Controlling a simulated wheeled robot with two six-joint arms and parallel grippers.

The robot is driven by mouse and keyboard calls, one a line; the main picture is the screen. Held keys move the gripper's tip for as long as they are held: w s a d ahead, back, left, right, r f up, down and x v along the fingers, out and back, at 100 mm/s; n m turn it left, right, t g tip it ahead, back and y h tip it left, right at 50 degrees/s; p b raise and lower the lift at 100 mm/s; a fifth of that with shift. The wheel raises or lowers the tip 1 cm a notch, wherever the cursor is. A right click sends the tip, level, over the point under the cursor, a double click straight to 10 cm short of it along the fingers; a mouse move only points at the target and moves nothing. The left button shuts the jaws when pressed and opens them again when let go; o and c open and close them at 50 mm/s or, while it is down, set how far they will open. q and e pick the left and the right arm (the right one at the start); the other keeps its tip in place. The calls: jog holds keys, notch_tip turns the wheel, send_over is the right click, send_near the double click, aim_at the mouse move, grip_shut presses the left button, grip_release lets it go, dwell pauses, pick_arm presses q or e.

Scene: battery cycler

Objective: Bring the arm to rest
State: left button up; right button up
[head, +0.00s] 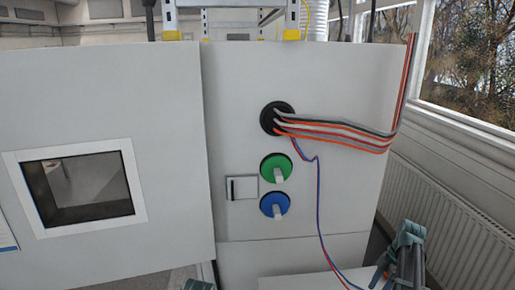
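My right arm shows at the bottom right, with its grey and teal gripper end (404,243) in front of the cabinet's lower right corner and the radiator. Its fingers are too small and dark to tell whether they are open or shut, and I see nothing clearly held. Only a small teal-grey piece of my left arm (198,285) shows at the bottom edge. The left gripper's fingers are not visible.
A large white cabinet (230,110) fills the view, with a window (90,185), a green knob (275,167), a blue knob (274,204) and a black cable port (277,118). Orange and grey cables (350,140) run right. A thin blue-red wire (319,215) hangs down toward my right arm.

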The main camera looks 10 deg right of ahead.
jog(key=w+a+f+m+g+h+b, duration=0.1)
jog(key=a+m, duration=0.2)
jog(key=a, duration=0.9)
jog(key=w+a+f+m+h+b, duration=0.1)
jog(key=a+f+m+h, duration=0.1)
jog(key=a, duration=1)
jog(key=s+a+m+h, duration=0.1)
jog(key=s+a+m, duration=0.2)
jog(key=a, duration=0.7)
jog(key=s+a+f+m+t+h+b, duration=0.1)
jog(key=s+a+m, duration=0.2)
jog(key=s+a, duration=0.3)
jog(key=a, duration=0.3)
jog(key=shift+a+f, duration=0.3)
jog(key=shift+a, duration=0.1)
